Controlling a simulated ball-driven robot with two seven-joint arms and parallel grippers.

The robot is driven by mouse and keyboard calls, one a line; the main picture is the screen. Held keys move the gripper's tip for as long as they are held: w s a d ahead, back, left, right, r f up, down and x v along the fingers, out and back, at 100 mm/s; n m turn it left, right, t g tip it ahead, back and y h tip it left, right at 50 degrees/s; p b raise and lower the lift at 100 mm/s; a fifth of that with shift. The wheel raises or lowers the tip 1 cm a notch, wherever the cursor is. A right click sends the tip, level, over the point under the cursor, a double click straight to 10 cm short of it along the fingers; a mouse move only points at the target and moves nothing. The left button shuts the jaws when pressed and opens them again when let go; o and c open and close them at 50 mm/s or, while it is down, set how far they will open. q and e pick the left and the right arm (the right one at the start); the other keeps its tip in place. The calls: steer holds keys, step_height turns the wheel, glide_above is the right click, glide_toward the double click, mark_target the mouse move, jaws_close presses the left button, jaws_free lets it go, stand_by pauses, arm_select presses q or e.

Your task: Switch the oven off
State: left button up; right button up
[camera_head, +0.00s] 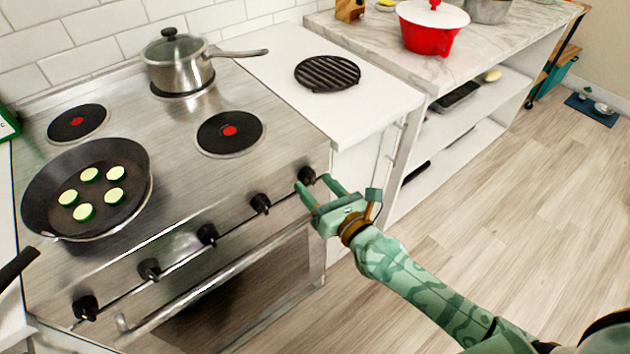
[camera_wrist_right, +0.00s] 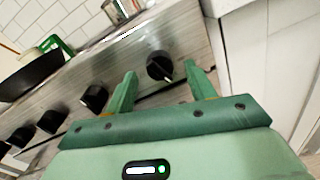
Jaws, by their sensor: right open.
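The steel oven and stove (camera_head: 170,205) stands at the left in the head view. Several black knobs run along its front panel. My right gripper (camera_head: 318,184) is open at the rightmost knob (camera_head: 306,175). In the right wrist view that knob (camera_wrist_right: 160,66) shows just beyond and between the two fingers of my right gripper (camera_wrist_right: 162,85). I cannot tell whether the fingers touch it. Another knob (camera_wrist_right: 94,97) shows to the left of the fingers, with more beyond it. The oven door handle (camera_head: 210,280) runs below the knobs. My left gripper is not in view.
A frying pan (camera_head: 118,165) with several vegetable slices and a lidded steel pot (camera_head: 175,68) stand on the stove. A white counter with a black trivet (camera_head: 327,73) adjoins at right. A red pot (camera_head: 431,27) stands on the marble counter.

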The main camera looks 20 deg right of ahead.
steer(key=shift+w+a, duration=0.2)
steer(key=shift+w, duration=0.5)
steer(key=c, duration=1)
